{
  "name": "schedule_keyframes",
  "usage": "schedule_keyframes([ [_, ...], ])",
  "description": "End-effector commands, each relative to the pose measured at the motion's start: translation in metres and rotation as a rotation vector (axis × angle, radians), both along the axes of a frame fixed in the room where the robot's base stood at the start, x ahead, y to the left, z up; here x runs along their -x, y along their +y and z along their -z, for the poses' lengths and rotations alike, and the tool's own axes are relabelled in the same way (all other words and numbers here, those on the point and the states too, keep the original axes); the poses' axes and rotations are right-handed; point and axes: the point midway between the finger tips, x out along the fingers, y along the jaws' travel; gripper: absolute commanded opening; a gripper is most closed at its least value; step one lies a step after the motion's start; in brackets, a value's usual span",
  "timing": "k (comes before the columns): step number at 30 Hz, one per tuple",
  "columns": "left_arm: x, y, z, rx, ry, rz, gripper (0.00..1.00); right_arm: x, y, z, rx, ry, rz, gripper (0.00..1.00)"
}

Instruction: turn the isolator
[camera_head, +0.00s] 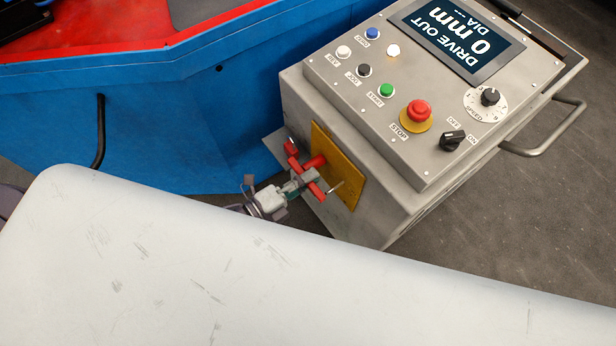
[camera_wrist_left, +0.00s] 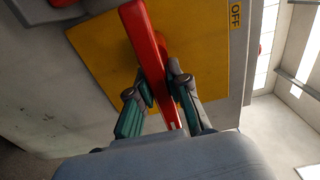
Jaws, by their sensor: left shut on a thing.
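The isolator's red bar handle (camera_head: 297,165) stands out from a yellow plate (camera_head: 345,178) on the side of the grey control box (camera_head: 400,212). The handle slants down to the right in the head view. My left gripper (camera_head: 303,180) is at the handle. In the left wrist view, my left gripper (camera_wrist_left: 156,84) has one finger on each side of the red handle (camera_wrist_left: 146,40) and is shut on it, in front of the yellow plate (camera_wrist_left: 205,50). My right gripper is not in view.
The box top carries a screen (camera_head: 456,38) reading "DRIVE OUT 0 mm", several buttons, a red stop button (camera_head: 419,109) and knobs. A metal rail (camera_head: 560,130) sticks out at its right. A blue machine (camera_head: 190,120) stands behind left. A pale scuffed surface covers the foreground.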

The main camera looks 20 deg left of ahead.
Motion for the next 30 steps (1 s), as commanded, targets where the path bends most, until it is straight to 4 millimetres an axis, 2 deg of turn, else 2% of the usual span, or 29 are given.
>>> schedule_keyframes([
  [1,-0.007,0.012,0.001,-0.016,-0.002,-0.024,0.19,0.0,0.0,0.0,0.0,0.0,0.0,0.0],
  [6,-0.007,0.011,0.0,-0.015,-0.002,-0.023,0.44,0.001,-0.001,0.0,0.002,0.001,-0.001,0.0],
  [17,-0.001,0.011,0.0,-0.011,-0.001,-0.017,0.44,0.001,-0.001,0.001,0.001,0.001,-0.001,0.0],
  [20,0.01,0.019,0.0,-0.01,0.0,-0.018,0.44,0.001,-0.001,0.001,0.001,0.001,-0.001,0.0],
  [30,0.065,0.064,0.001,-0.012,0.003,-0.021,0.44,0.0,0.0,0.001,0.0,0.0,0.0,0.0],
])
